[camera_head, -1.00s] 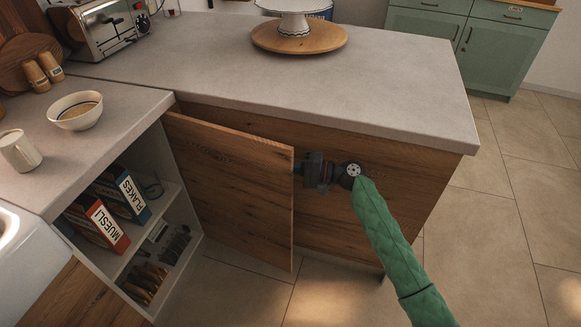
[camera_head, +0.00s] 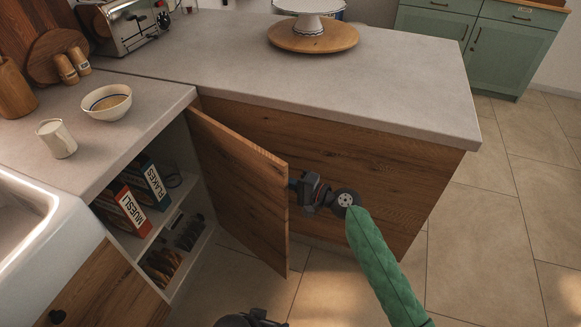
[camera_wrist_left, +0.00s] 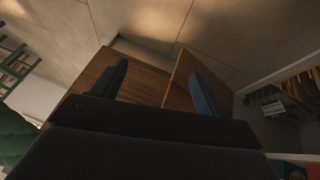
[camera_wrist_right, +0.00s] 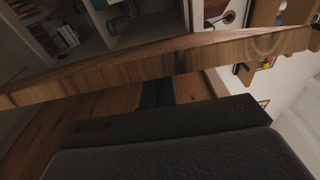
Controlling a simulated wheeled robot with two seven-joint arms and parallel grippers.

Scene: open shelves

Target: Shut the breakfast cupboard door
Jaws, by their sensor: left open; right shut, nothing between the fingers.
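The breakfast cupboard door (camera_head: 240,190) is a wooden panel standing partly open, its free edge towards me. The cupboard (camera_head: 192,165) behind it shows a muesli box (camera_head: 124,208), a flakes box (camera_head: 147,182) and a lower shelf of small items. My right gripper (camera_head: 294,185) is shut and empty at the door's free edge, on the side away from the shelves; the door edge crosses the right wrist view (camera_wrist_right: 160,60). Whether the fingers touch it is unclear. My left gripper is open and empty in the left wrist view (camera_wrist_left: 156,68); only its top shows at the head view's bottom edge.
The grey worktop (camera_head: 330,85) carries a bowl (camera_head: 107,102), a mug (camera_head: 57,139), a toaster (camera_head: 130,25) and a cake stand (camera_head: 312,35). A wooden island panel (camera_head: 370,170) lies right of the door. Floor (camera_head: 330,285) in front is clear.

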